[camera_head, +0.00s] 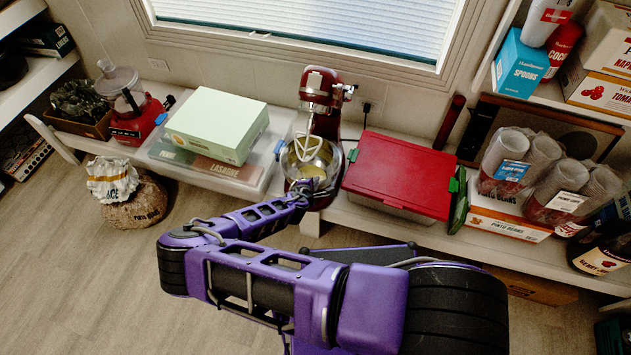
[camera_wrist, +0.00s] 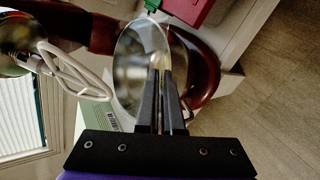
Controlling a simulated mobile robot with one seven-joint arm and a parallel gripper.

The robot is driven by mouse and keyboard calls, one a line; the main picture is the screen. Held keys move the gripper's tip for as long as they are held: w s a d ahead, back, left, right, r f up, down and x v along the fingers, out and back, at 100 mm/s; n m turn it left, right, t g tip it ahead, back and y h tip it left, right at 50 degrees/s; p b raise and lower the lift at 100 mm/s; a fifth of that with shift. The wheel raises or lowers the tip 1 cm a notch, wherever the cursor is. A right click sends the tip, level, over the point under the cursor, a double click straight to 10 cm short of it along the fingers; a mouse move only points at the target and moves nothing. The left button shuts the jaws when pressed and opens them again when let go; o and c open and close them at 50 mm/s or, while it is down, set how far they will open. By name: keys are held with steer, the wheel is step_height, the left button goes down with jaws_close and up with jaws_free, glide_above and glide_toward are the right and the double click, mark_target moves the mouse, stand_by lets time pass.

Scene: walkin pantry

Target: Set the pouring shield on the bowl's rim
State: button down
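The steel bowl (camera_head: 322,158) sits on the dark red stand mixer (camera_head: 322,92), below its tilted-up head and white beater (camera_head: 308,144). In the wrist view the bowl (camera_wrist: 130,72) opens just past my fingers. My gripper (camera_wrist: 162,68) reaches over the bowl's near side. Its two dark fingers are close together, with a narrow gap. A pale yellowish piece (camera_wrist: 158,60), seemingly the pouring shield, shows at the fingertips; its outline is hard to make out against the shiny bowl. I cannot tell whether it touches the rim. In the head view my forearm partly hides the gripper.
A red-lidded box (camera_head: 402,175) stands close right of the mixer. A clear bin (camera_head: 205,165) with a pale green box (camera_head: 217,122) stands to the left. The beater (camera_wrist: 75,72) hangs beside the bowl. Open floor (camera_head: 80,270) lies in front of the low shelf.

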steer(key=shift+f, duration=0.4)
steer(key=c, duration=1)
jaws_free()
steer(key=p+v, duration=0.2)
steer(key=v, duration=1.5)
steer(key=shift+s+r, duration=0.1)
steer(key=shift+r, duration=0.1)
